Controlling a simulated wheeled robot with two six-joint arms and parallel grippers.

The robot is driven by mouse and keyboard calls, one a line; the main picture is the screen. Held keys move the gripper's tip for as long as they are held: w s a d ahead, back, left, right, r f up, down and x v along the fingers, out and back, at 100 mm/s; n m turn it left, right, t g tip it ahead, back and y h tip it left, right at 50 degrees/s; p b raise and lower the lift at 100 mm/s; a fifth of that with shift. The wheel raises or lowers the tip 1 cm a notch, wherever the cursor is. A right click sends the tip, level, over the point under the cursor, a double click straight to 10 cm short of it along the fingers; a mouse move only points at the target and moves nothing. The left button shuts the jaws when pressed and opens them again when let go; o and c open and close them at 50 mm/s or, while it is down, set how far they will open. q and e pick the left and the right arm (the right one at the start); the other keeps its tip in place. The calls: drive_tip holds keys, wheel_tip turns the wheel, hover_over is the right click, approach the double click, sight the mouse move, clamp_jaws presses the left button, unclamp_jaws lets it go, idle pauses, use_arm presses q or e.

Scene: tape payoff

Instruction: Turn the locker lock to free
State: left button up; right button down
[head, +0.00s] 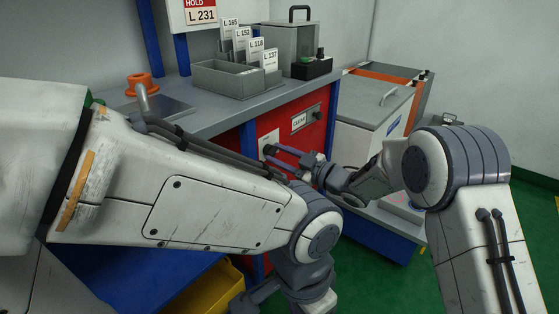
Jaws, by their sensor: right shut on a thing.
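The locker (328,100) is the red-fronted part of the bench in the middle of the head view. My right gripper (272,155) comes in from the right and reaches low across the red front. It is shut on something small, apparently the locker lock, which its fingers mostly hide. The lock's setting cannot be read. My left arm crosses the foreground from the left and bends down at the elbow. Its gripper is not visible.
The grey bench top (215,118) holds an orange spool (138,84), a grey tray (228,79) with several numbered cards and a black box (312,68). A pale lidded chest (370,105) stands to the right. A yellow bin (215,290) is low in front. Green floor is free at right.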

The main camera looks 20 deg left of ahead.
drive_tip(key=n+b, duration=0.1)
drive_tip(key=n, duration=0.1)
drive_tip(key=n+b, duration=0.1)
drive_tip(key=shift+f+n+b, duration=0.2)
drive_tip(key=shift+n+b, duration=0.2)
drive_tip(key=n+b, duration=0.3)
drive_tip(key=shift+n, duration=0.3)
drive_tip(key=n+b, duration=0.4)
drive_tip(key=shift+r+n+b, duration=0.1)
drive_tip(key=shift+n+b, duration=0.2)
drive_tip(key=shift+n, duration=0.1)
drive_tip(key=shift+c, duration=2.4)
unclamp_jaws()
drive_tip(key=shift+r, duration=0.1)
